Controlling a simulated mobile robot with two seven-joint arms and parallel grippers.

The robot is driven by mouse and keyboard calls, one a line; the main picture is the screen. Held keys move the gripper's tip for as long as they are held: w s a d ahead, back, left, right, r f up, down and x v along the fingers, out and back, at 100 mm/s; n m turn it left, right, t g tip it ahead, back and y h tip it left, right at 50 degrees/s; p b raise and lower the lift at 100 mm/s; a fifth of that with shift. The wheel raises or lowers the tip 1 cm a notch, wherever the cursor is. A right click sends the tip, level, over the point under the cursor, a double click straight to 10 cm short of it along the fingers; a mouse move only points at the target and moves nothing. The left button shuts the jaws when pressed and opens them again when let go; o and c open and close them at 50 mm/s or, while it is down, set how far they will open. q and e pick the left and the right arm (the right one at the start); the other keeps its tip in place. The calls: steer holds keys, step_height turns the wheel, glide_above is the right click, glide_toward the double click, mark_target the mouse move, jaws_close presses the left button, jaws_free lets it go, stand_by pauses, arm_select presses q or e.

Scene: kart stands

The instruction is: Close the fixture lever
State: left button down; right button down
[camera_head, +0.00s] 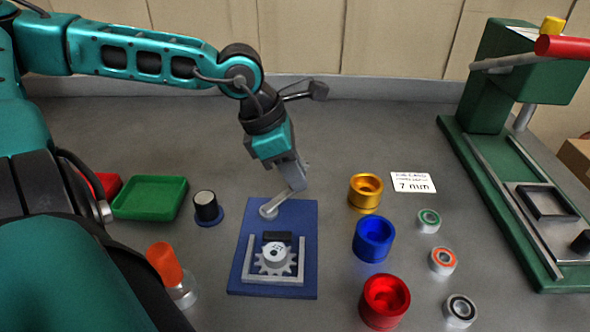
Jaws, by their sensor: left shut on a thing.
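A blue fixture plate (240,275) lies on the grey table in the middle of the head view. A grey gear (275,262) with a white hub sits in its U-shaped grey frame, against a black block. The grey fixture lever (279,202) runs from a round pivot at the plate's back left edge up to the right, away from the gear. My left gripper (296,180) points down at the lever's outer end and is shut on it. The fingers partly hide that end. My right gripper is not in view.
Gold, blue and red cups (374,239) stand right of the plate, with several ringed bearings beyond. A green press (490,180) with a red-handled lever stands at right.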

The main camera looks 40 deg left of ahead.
arm_select(q)
steer(key=shift+a+n+b, duration=0.25)
steer(key=shift+n+b, duration=0.1)
steer(key=shift+n, duration=0.05)
steer(key=shift+a+n, duration=0.1)
steer(key=shift+n, duration=0.2)
steer(key=shift+a+n+t, duration=0.2)
steer(key=shift+n+t, duration=0.1)
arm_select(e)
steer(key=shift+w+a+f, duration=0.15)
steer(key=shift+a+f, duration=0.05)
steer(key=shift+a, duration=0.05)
arm_select(q)
steer(key=shift+y, duration=0.3)
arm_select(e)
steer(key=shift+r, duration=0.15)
arm_select(q)
steer(key=c, duration=1)
jaws_free()
steer(key=shift+s+r, duration=0.1)
steer(key=shift+r, duration=0.05)
